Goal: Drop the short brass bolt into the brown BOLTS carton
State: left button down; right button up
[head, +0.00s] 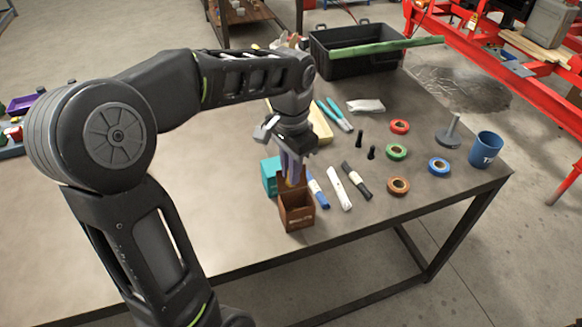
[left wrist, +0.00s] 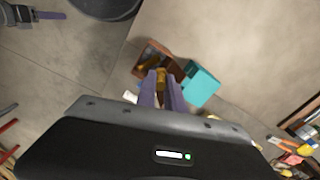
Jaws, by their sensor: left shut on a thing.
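The brown BOLTS carton (head: 297,216) stands open, its back flap raised, near the table's front edge. In the left wrist view the carton (left wrist: 146,56) lies just beyond my fingertips. My left gripper (head: 293,181) points down over the carton's opening. In the wrist view my left gripper (left wrist: 161,88) is shut on the short brass bolt (left wrist: 161,76), which shows between the purple fingers. The bolt's lower end appears over the carton; its exact height is hard to tell. My right gripper (left wrist: 48,15) seems to show at the wrist view's top left, its jaws unclear.
A teal box (head: 269,177) stands close behind and left of the carton. Markers, including a blue one (head: 317,188), lie to its right. Tape rolls, a blue cup (head: 486,149) and a black crate (head: 353,62) are farther off. The table's front left is clear.

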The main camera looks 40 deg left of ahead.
pick_arm(q)
jog(key=shift+f, duration=0.25)
jog(key=c, duration=1.4)
grip_release()
jog(key=shift+o, duration=0.2)
notch_tip(320, 180, up, 8)
jog(key=shift+f, duration=0.1)
